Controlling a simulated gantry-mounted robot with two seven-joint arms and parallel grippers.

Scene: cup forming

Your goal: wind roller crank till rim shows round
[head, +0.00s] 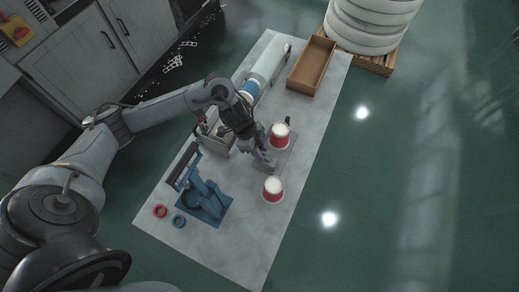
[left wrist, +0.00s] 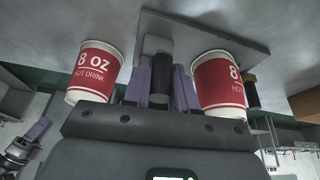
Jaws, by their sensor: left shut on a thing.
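Two red-and-white paper cups stand near my left gripper. One cup (head: 279,136) is at the grey base plate (head: 287,158); the other cup (head: 272,190) stands nearer on the bare table. My left gripper (head: 264,161) is between them, low over the plate. In the left wrist view, its purple fingers (left wrist: 161,84) are shut on a dark upright cylinder, the crank grip (left wrist: 160,68). A cup (left wrist: 95,72) shows left of the fingers and another cup (left wrist: 218,86) right of them. The rest of the roller is largely hidden. I cannot tell the rims' shape.
A blue press (head: 205,200) stands left of the cups, with a red ring (head: 160,211) and blue ring (head: 178,221) before it. The table's near end (head: 238,253) is clear.

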